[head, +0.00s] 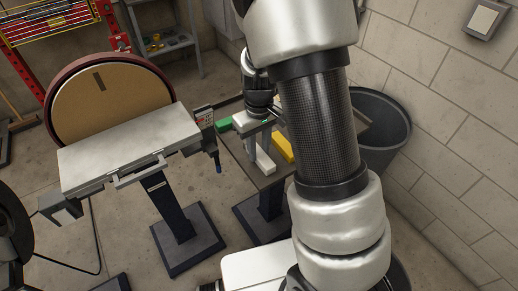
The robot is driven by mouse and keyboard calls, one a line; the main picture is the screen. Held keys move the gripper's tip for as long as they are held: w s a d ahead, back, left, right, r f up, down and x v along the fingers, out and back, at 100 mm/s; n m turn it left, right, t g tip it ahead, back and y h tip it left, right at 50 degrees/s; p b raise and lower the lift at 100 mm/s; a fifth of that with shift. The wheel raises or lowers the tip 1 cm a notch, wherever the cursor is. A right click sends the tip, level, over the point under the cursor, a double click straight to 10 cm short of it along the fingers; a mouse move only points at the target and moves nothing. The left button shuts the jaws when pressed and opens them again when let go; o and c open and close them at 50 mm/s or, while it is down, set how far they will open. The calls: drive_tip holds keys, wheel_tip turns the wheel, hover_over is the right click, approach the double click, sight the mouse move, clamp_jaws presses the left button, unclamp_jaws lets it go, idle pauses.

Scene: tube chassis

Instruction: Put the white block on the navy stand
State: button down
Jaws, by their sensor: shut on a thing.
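My gripper (258,138) reaches down over a small dark-topped table (258,178), left of my forearm. It is shut on the white block (264,161), whose lower part shows below the fingers. I cannot tell whether the block touches the tabletop. I cannot make out a separate navy stand on the table; my arm hides the table's right side. The table's own pedestal (270,202) is dark navy.
A green block (224,124) lies left of my gripper and a yellow block (283,147) lies just right of it. A disc sander (112,98) with a grey worktable stands at left. A dark bin (388,125) stands behind my arm, by the block wall.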

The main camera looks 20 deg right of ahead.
sight(259, 153)
drive_tip(key=c, duration=1.4)
unclamp_jaws()
drive_tip(key=shift+f, duration=0.1)
wheel_tip(259, 153, up, 12)
drive_tip(key=p, duration=0.2)
drive_tip(key=s+r+m+t, duration=0.3)
drive_tip(key=s+r+t, duration=0.2)
drive_tip(key=s+r, duration=1)
drive_tip(key=shift+s+a+r+m+t, duration=0.2)
drive_tip(key=shift+s+m+t, duration=0.1)
drive_tip(key=shift+s, duration=0.85)
